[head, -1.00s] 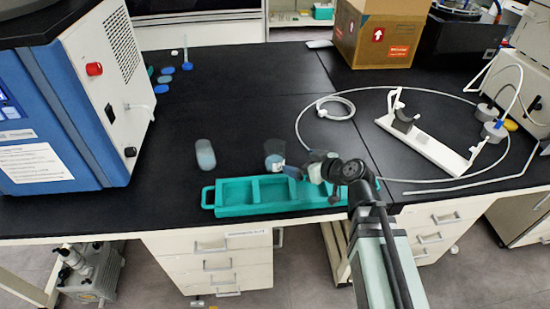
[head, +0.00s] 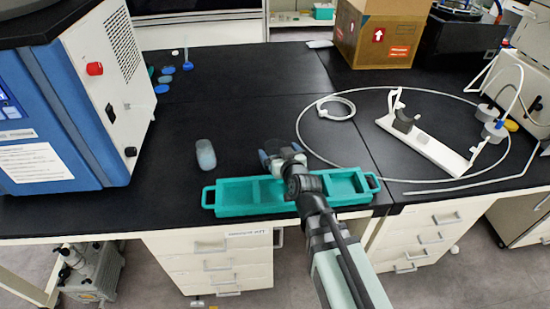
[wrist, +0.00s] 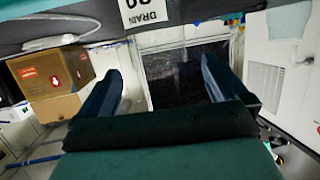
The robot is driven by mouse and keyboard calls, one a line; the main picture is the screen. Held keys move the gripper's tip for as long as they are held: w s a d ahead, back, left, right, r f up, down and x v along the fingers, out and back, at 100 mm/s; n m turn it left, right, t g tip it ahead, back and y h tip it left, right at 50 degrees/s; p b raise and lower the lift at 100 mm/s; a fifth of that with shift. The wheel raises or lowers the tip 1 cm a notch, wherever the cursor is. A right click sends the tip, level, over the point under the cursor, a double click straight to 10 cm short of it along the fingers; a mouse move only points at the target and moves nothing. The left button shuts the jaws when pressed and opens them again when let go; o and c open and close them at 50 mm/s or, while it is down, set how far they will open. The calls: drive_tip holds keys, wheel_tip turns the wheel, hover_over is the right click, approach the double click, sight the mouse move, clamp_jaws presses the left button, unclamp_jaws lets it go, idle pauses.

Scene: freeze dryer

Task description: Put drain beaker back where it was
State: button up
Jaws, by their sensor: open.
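My gripper (head: 274,153) is low over the black bench, just behind the teal tray. In the wrist view its two dark blue fingers (wrist: 160,70) stand wide apart with nothing seen clamped between them. The drain beaker shows there by its white "DRAIN" label (wrist: 148,12), cut off by the top edge, ahead of the fingertips. In the head view the beaker is almost wholly hidden behind my gripper. I cannot tell whether a finger touches it.
The teal tray (head: 232,210) with compartments lies along the bench front, under my arm. A greyish translucent cylinder (head: 205,154) stands behind its left end. A white stand (head: 425,145) and looped tubing (head: 300,112) lie to the right.

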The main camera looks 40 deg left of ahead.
sight(272, 142)
drive_tip(key=x, duration=0.4)
drive_tip(key=shift+w+a+f, duration=0.15)
drive_tip(key=shift+w+a, duration=0.05)
drive_tip(key=shift+a, duration=0.1)
drive_tip(key=c, duration=1.6)
drive_tip(key=shift+c, duration=0.2)
wheel_tip(272, 142, up, 10)
idle(0.5)
